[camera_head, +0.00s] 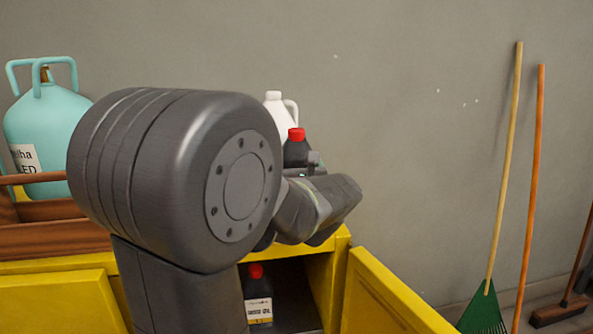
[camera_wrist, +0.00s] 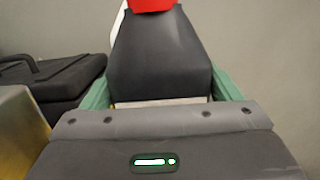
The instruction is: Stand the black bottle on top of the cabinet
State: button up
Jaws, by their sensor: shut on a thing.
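The black bottle (camera_head: 296,152) with a red cap is upright at the height above the yellow cabinet (camera_head: 342,243) top, in front of a white jug. It fills the middle of the wrist view (camera_wrist: 160,55). My gripper (camera_wrist: 162,88) is shut on it, with a green finger on each side. In the head view my gripper (camera_head: 314,163) is partly hidden by my arm. The bottle's base is hidden, so I cannot tell if it touches the cabinet top. A second black bottle (camera_head: 257,295) with a red cap and pale label stands inside the open cabinet.
The white jug (camera_head: 283,112) is close behind the held bottle. A teal tank (camera_head: 45,125) and a brown wooden tray (camera_head: 38,238) are at left. A dark object (camera_wrist: 50,82) lies left of the bottle. The yellow door (camera_head: 385,296) stands open; a rake (camera_head: 497,215) leans at right.

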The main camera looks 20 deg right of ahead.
jog(key=shift+f, duration=0.4)
jog(key=shift+f, duration=0.2)
jog(key=o, duration=1.6)
jog(key=b+v, duration=0.2)
jog(key=v, duration=1)
jog(key=shift+a, duration=0.1)
